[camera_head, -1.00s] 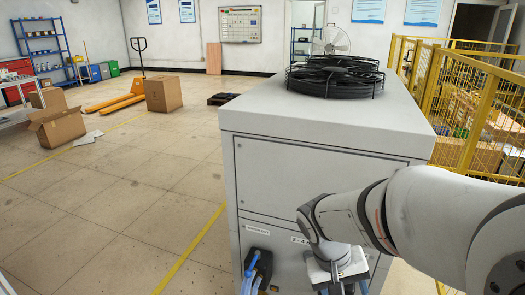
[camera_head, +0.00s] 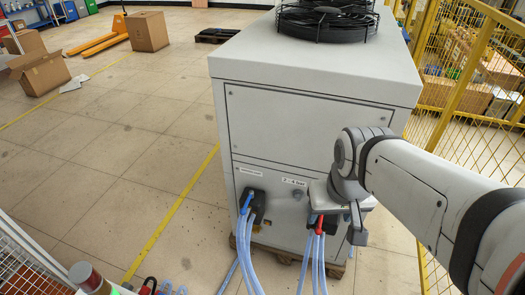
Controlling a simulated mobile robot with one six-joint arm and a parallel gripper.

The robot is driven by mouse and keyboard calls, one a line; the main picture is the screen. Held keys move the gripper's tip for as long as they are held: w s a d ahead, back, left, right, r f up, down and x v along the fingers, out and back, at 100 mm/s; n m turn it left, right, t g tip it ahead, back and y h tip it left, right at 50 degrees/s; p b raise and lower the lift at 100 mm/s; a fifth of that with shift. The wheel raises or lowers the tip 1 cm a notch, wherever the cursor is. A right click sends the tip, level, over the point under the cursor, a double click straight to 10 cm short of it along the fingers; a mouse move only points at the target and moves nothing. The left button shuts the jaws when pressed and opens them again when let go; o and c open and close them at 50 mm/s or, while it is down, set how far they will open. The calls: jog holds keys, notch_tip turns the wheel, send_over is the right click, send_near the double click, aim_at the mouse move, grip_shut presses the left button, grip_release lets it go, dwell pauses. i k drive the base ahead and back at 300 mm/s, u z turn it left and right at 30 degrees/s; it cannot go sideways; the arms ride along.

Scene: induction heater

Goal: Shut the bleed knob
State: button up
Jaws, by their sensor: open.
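The grey cabinet (camera_head: 300,125) stands in the middle with a fan on top. On its lower front, a small round grey knob (camera_head: 298,194) sits between two hose fittings; I cannot tell for sure whether it is the bleed knob. A blue lever (camera_head: 247,201) is on the left fitting. A red handle (camera_head: 319,224) is on the right fitting, partly hidden by my gripper. My gripper (camera_head: 341,222) is open, pointing down, in front of the cabinet's lower right. Its right finger shows; the other side overlaps the red handle's area. I cannot tell whether they touch.
Blue hoses (camera_head: 252,250) hang from both fittings to the floor. A yellow mesh fence (camera_head: 470,100) runs along the right. The tiled floor (camera_head: 110,170) at left is open, with cardboard boxes (camera_head: 149,31) farther back. A workbench edge with items is at bottom left.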

aim_at(256, 229)
jog(key=u, duration=0.35)
jog(key=k, duration=1)
jog(key=z, duration=0.25)
jog(key=i, duration=0.8)
jog(key=u, duration=0.25)
jog(key=k, duration=0.2)
jog(key=z, duration=0.05)
